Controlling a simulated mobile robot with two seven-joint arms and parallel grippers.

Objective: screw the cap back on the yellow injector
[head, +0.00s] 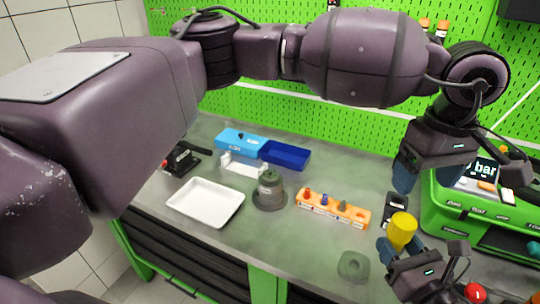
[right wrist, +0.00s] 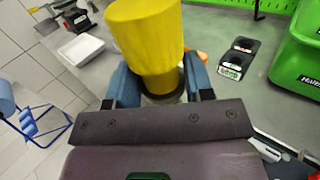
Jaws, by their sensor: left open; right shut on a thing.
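The yellow injector (head: 402,229) stands roughly upright in my right gripper (head: 406,250), above the right part of the bench. In the right wrist view the yellow injector (right wrist: 147,38) shows a broad top, a narrower lower part and a dark ring between the two blue fingers. My right gripper (right wrist: 155,85) is shut on it. My left gripper (head: 452,178) is open above and slightly right of the injector, apart from it. I see no separate cap; whether one sits on the injector I cannot tell.
A green test unit (head: 440,212) with a display stands at the right. An orange rack (head: 330,212) holds several small parts.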

